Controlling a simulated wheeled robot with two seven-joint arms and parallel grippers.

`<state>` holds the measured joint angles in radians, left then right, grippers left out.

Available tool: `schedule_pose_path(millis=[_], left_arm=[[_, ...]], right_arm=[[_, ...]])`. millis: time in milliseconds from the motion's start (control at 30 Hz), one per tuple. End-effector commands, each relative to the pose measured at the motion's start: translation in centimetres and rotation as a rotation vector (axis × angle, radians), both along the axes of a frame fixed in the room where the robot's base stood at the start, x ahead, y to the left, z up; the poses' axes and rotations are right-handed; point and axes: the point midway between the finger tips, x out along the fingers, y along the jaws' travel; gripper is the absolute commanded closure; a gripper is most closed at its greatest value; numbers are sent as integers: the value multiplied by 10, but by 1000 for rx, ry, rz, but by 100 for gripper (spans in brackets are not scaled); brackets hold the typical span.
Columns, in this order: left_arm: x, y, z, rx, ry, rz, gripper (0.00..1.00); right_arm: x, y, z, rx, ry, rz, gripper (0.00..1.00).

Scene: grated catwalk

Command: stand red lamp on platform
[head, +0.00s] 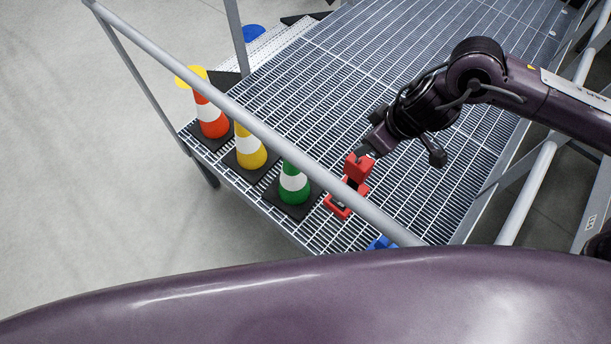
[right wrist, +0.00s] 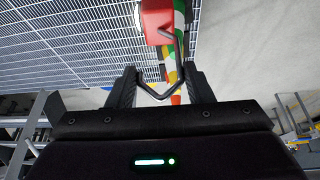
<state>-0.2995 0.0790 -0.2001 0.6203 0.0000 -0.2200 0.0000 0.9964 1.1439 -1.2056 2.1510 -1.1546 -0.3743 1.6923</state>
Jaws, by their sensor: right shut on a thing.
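The red lamp (head: 358,168) is below my right gripper (head: 368,149) in the head view, near the front of the grated platform (head: 400,88). A second red part of it shows lower down, and the handrail passes close by. In the right wrist view, the fingers of my right gripper (right wrist: 160,92) are shut on the lamp's thin bent handle, and the red lamp body (right wrist: 157,24) shows beyond them. I cannot tell whether its base touches the grating. My left gripper is not in view.
An orange cone (head: 211,121), a yellow cone (head: 250,146) and a green cone (head: 294,184) stand along the platform's left edge. A grey handrail (head: 262,133) crosses above that edge. A blue object (head: 382,242) lies near the front. The grating's middle is clear.

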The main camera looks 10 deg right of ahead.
Motion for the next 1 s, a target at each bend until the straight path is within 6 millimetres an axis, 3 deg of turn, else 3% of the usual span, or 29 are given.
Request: schedule_pose_path(millis=[233,567,1000], left_arm=[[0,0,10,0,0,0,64],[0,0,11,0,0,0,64],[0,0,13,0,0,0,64]], right_arm=[[-5,-15,-13,8,7,19,100],[-6,-18,-24,10,8,24,100],[-7,-18,-131,9,11,22,100]])
